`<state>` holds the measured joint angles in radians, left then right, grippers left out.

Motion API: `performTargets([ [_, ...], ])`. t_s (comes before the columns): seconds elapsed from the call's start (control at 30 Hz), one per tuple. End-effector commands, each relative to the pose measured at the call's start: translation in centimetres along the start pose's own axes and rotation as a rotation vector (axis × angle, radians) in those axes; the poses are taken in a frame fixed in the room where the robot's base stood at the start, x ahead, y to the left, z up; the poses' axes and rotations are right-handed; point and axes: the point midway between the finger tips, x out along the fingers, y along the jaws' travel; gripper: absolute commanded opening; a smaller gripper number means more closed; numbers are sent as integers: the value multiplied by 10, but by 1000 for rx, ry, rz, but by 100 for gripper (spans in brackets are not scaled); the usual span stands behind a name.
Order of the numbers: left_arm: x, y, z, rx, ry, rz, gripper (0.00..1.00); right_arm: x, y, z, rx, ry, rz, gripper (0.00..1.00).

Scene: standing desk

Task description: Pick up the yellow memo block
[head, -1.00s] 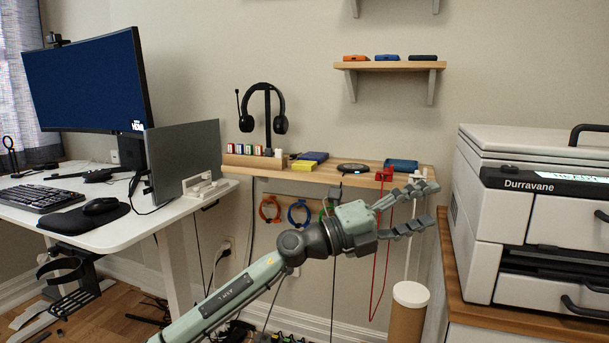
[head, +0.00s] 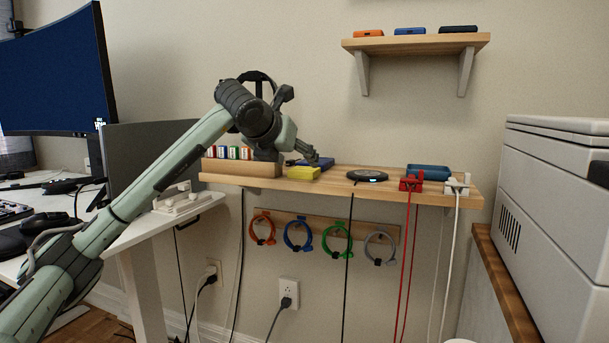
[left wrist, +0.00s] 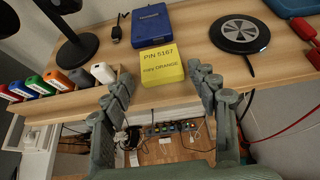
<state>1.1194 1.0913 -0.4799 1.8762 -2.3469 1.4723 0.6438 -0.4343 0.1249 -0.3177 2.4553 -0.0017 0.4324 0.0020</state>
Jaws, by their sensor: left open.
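The yellow memo block (head: 303,173) lies on the wooden wall shelf (head: 390,186), near its front edge. In the left wrist view, the memo block (left wrist: 161,65) shows printed text reading "PIN 5167" and "only ORANGE". My left gripper (head: 312,150) is above the shelf, close to the block, in the head view. In the left wrist view my left gripper (left wrist: 165,95) is open and empty, with its fingers either side of the block's near end. I cannot tell whether they touch it. My right gripper is not in view.
A blue box (left wrist: 152,25) lies just behind the block. A wooden holder (head: 240,168) with several coloured sticks is left of it; a round black charging pad (head: 367,176) is right. A headphone stand (left wrist: 85,45) stands behind left. Coloured rings (head: 297,234) hang below.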

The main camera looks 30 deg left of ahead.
Motion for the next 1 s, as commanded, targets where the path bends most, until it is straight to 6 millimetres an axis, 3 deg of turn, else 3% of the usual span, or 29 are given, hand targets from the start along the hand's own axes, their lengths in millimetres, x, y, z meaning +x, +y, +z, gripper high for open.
performTargets([
  [0.33, 48, 0, -3, -1, 2, -3, 59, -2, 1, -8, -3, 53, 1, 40],
  [0.63, 54, 0, -3, 1, 1, -3, 59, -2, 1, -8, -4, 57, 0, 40],
  [0.9, 54, 0, -3, 1, 1, -3, 27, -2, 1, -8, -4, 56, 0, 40],
  [1.0, 54, 0, -3, 1, 0, -3, 25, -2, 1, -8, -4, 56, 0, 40],
])
